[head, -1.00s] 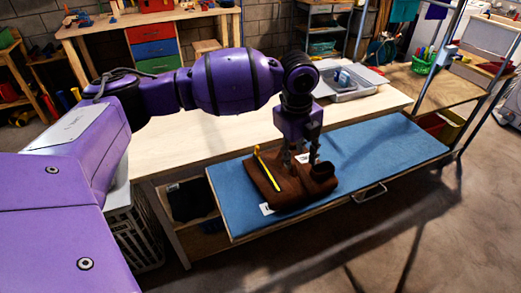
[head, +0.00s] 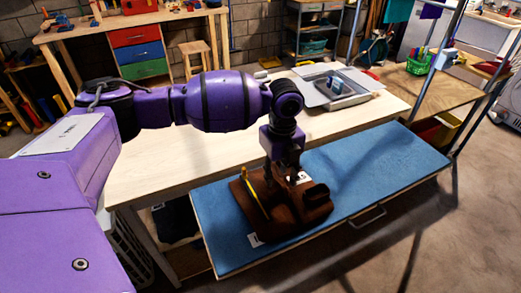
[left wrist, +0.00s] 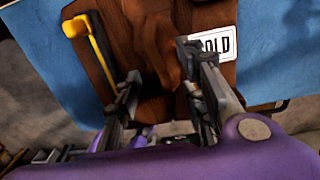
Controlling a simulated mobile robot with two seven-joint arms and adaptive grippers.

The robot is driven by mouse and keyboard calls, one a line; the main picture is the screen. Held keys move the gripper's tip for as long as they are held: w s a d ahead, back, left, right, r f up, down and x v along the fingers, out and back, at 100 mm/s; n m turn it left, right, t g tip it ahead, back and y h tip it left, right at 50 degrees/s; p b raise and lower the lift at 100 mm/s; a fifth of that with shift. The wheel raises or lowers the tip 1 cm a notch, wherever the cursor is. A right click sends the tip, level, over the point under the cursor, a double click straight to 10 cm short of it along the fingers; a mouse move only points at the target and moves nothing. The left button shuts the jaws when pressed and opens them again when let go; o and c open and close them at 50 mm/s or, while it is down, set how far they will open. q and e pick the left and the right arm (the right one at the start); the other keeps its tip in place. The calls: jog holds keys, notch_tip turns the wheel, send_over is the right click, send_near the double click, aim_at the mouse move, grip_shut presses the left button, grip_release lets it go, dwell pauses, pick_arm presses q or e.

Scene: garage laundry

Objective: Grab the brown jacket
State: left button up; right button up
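My left gripper (head: 281,180) points down at the jacket from above. In the left wrist view its two fingers (left wrist: 160,68) are apart, with brown cloth (left wrist: 155,30) showing between and beyond them. I cannot tell whether the fingertips touch the cloth. A white label (left wrist: 215,42) ending in "OLD" is partly hidden by the right finger. My right gripper is not in view.
The mat covers a pulled-out board with a handle (head: 368,217) at its front. Behind it is a bare wooden tabletop (head: 160,170) with a grey tray (head: 345,92). A metal frame (head: 445,75) stands at the right. Open floor lies in front.

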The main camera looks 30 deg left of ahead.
pick_arm(q)
jog(key=shift+f, duration=0.9)
jog(key=shift+c, duration=0.3)
jog(key=c, duration=0.9)
jog(key=shift+r, duration=0.1)
grip_shut()
jog(key=shift+w+r, duration=0.1)
